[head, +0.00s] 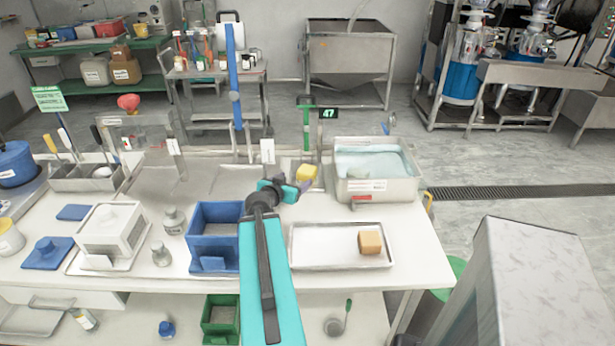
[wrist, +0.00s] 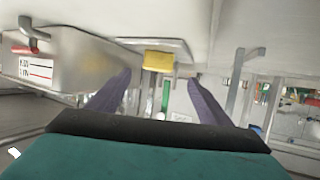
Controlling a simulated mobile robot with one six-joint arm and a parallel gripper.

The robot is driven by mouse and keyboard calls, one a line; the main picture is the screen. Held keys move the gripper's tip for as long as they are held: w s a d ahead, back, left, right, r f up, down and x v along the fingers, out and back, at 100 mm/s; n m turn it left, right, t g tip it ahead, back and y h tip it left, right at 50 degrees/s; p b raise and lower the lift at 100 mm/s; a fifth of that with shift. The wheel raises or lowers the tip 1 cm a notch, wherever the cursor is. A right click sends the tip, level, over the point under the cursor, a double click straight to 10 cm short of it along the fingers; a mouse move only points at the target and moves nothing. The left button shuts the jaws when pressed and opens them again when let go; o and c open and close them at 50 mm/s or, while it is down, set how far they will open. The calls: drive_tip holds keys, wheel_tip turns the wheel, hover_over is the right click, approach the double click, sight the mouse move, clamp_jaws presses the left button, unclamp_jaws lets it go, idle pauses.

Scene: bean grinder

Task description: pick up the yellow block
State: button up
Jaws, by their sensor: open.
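The yellow block (head: 306,172) sits at the back of the white table, beside the steel basin, near a green post with a display reading 47. It also shows in the wrist view (wrist: 158,60), ahead of my gripper and between the lines of the two fingers. My gripper (head: 303,186) is just in front of the block in the head view, partly overlapping it. In the wrist view my gripper (wrist: 160,77) is open, its purple fingers spread wider than the block, with nothing held. I cannot tell whether the fingertips reach beside the block.
The steel basin (head: 375,188) of pale blue contents stands close at the right. A tray (head: 325,262) with a tan block (head: 370,242) lies nearer. A blue bin (head: 213,216) stands left of my arm. A clear panel (head: 150,165) stands at the back left.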

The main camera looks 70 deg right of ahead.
sight(303, 174)
drive_tip(key=shift+s+d+f+b, duration=0.25)
drive_tip(key=shift+d+f+b, duration=0.25)
drive_tip(key=shift+b, duration=1.95)
drive_tip(key=d+b, duration=0.1)
drive_tip(key=b, duration=0.1)
drive_tip(key=shift+b, duration=0.3)
drive_tip(key=shift+d, duration=0.25)
drive_tip(key=shift+p+x, duration=0.3)
drive_tip(key=shift+x, duration=0.8)
drive_tip(key=shift+p+x, duration=0.65)
drive_tip(key=shift+x, duration=2)
drive_tip(key=shift+w, duration=0.15)
